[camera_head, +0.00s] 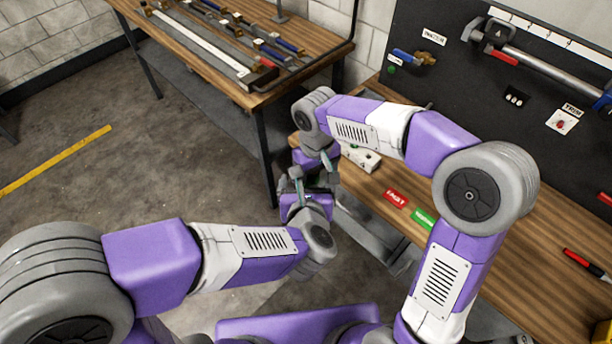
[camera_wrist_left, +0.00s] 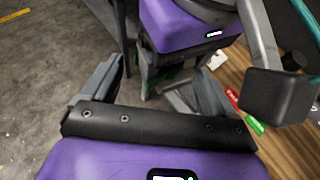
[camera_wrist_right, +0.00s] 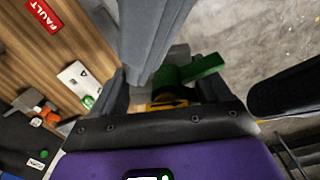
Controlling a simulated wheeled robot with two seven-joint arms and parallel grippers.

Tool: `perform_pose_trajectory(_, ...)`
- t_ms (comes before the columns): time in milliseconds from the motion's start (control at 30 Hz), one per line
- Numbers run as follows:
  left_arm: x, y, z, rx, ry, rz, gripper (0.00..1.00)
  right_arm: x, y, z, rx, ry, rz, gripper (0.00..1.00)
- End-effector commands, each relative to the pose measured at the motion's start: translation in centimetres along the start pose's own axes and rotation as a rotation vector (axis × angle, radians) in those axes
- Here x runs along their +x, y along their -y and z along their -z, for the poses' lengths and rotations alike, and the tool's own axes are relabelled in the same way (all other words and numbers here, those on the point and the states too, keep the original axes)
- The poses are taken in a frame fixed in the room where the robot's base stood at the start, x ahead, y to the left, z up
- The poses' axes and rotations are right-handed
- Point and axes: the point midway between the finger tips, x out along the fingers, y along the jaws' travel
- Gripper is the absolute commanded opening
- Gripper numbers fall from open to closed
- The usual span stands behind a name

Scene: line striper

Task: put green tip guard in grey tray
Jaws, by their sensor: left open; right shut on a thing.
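My left gripper (camera_head: 304,192) is open, close below my right gripper (camera_head: 318,176) in the head view. In the left wrist view, its spread fingers (camera_wrist_left: 160,72) face my right gripper, with bits of green between. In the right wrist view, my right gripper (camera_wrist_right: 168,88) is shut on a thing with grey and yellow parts. A green piece (camera_wrist_right: 200,68), which looks like the green tip guard, shows between its fingers. A grey finger or link crosses in front and hides part of it. I cannot make out the grey tray for certain.
A wooden bench (camera_head: 500,255) on the right bears red and green labels, a white block (camera_head: 362,158) and a red-black pen (camera_head: 586,263). A dark pegboard (camera_head: 470,80) stands behind it. Another table (camera_head: 215,60) with rods is at the back. Open floor lies left.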

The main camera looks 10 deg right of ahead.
Motion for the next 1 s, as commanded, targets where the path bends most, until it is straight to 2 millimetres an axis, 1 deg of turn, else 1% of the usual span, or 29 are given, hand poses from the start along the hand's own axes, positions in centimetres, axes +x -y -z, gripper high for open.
perform_pose_trajectory(33,0.9,-0.1,0.1,0.003,-0.003,-0.003,0.88,-0.1,0.0,0.0,0.000,-0.002,0.000,0.29)
perform_pose_trajectory(200,2.8,0.0,0.0,0.001,-0.001,-0.001,0.88,-0.1,0.0,0.0,0.000,-0.002,0.000,0.29)
perform_pose_trajectory(333,3.4,0.0,0.1,0.001,-0.001,0.000,0.88,-0.1,0.0,0.0,-0.001,-0.002,0.000,0.29)
perform_pose_trajectory(600,3.6,-0.2,0.1,0.000,-0.002,-0.006,0.88,-0.1,0.2,-0.1,-0.001,0.002,0.002,0.29)
perform_pose_trajectory(633,3.6,-0.3,0.1,-0.001,-0.003,-0.007,0.85,-0.1,0.2,-0.1,-0.002,0.003,0.002,0.29)
perform_pose_trajectory(667,3.6,-0.3,0.1,-0.001,-0.003,-0.008,0.81,-0.2,0.2,-0.1,-0.002,0.003,0.003,0.29)
perform_pose_trajectory(900,3.7,-0.5,0.1,-0.003,-0.004,-0.013,0.44,-0.2,0.3,-0.2,-0.001,0.003,0.004,0.29)
perform_pose_trajectory(967,3.7,-0.5,0.1,-0.003,-0.004,-0.014,0.35,-0.2,0.3,-0.2,-0.001,0.003,0.004,0.29)
perform_pose_trajectory(1000,3.7,-0.5,0.0,-0.004,-0.001,-0.013,0.29,-0.2,0.3,-0.2,-0.002,0.003,0.004,0.82)
